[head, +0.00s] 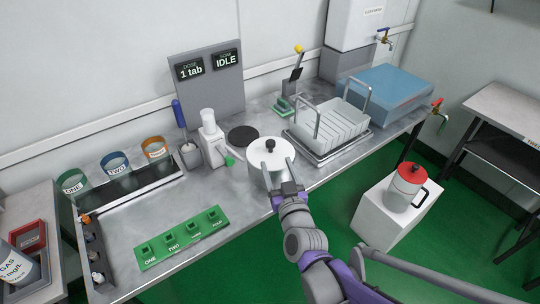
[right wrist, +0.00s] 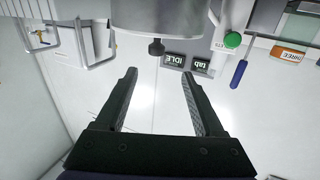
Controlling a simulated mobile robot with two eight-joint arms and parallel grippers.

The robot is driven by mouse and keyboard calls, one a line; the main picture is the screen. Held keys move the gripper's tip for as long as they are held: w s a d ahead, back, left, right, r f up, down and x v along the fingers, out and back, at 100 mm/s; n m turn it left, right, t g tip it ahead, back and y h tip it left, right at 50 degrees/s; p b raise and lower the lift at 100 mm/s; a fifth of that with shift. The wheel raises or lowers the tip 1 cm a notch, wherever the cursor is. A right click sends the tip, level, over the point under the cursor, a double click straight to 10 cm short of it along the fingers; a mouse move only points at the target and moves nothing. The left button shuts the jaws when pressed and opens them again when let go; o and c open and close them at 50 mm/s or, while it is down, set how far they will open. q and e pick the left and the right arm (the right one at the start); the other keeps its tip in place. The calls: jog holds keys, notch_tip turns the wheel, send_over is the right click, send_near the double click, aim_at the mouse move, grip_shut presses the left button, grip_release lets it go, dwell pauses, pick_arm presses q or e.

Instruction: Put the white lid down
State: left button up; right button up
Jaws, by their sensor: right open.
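The white lid (head: 259,156) sits level on top of a round metal pot (head: 268,184) near the front edge of the steel bench. A black knob (head: 269,145) stands up from its centre. In the right wrist view the picture is upside down, and the knob (right wrist: 157,47) points down from the pot (right wrist: 157,15). My right gripper (head: 277,162) is open at the lid, its two fingers apart. In the right wrist view the gripper (right wrist: 159,73) has nothing between its fingers, and the knob lies beyond their tips. My left gripper is not in view.
A dark hotplate (head: 242,136) lies behind the pot. A white dish rack (head: 330,125) stands to the right, a white bottle (head: 211,140) to the left. A green labelled block (head: 181,238) lies front left. A red-topped jug (head: 404,187) stands on a white stand. Bare bench shows left of the pot.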

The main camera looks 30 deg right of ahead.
aim_at(272, 145)
jog(key=x, duration=0.5)
jog(key=shift+w+d+r, duration=0.1)
jog(key=shift+w+d, duration=0.05)
jog(key=shift+d, duration=0.05)
jog(key=b+x, duration=0.1)
jog(key=x, duration=0.4)
jog(key=shift+w+d+f, duration=0.1)
jog(key=shift+d+f, duration=0.1)
jog(key=shift+d, duration=0.05)
grip_shut()
